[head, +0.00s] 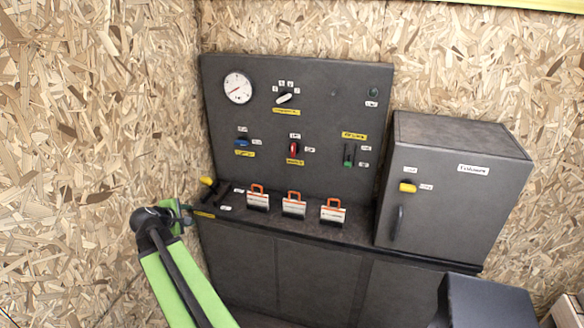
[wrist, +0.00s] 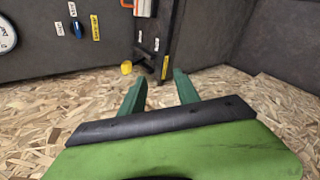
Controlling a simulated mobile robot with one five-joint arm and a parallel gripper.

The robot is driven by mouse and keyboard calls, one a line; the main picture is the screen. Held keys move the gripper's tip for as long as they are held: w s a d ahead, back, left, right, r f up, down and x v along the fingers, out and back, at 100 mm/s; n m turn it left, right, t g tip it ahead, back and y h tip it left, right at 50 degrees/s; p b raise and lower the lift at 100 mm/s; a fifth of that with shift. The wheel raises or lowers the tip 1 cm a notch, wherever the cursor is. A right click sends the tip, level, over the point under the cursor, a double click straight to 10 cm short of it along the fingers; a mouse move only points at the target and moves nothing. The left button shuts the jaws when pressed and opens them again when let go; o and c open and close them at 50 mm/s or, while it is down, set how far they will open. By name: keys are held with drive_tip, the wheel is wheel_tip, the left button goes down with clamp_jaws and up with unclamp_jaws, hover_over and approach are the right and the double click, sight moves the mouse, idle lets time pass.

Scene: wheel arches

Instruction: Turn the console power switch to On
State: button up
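The dark console (head: 330,105) stands against the chipboard wall, with several switches on its upright panel. Its labels are too small to read, so I cannot tell which one is the power switch. A blue switch (head: 242,142) is at left, a red one (head: 293,148) in the middle and a green one (head: 348,155) at right; a white-pointer knob (head: 285,97) is above. The blue switch also shows in the wrist view (wrist: 77,29). My gripper (wrist: 160,88) is open and empty, its green fingers apart. In the head view my gripper (head: 186,213) is at the console's left end, apart from these switches.
A yellow-ended lever (head: 207,181) is close to my gripper; its yellow end shows in the wrist view (wrist: 126,68). Several orange-handled units (head: 294,205) stand on the ledge. A grey cabinet (head: 455,195) with a yellow knob (head: 408,187) stands at right. The chipboard wall is close on the left.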

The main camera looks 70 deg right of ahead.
drive_tip(key=s+d+r+n+g+h+b, duration=0.1)
drive_tip(key=s+d+n+h+b, duration=0.15)
drive_tip(key=s+d, duration=0.55)
drive_tip(key=s+d+r+n+h+b, duration=0.1)
drive_tip(key=s+d+n+h+b, duration=0.2)
drive_tip(key=d, duration=0.8)
drive_tip(key=n+h+b, duration=0.2)
drive_tip(key=n, duration=0.6)
approach(293, 151)
drive_tip(key=d, duration=0.6)
drive_tip(key=w+d, duration=0.1)
drive_tip(key=d, duration=0.2)
drive_tip(key=shift+d+f, duration=0.1)
drive_tip(key=shift+d, duration=0.25)
drive_tip(key=shift+m, duration=0.25)
clamp_jaws()
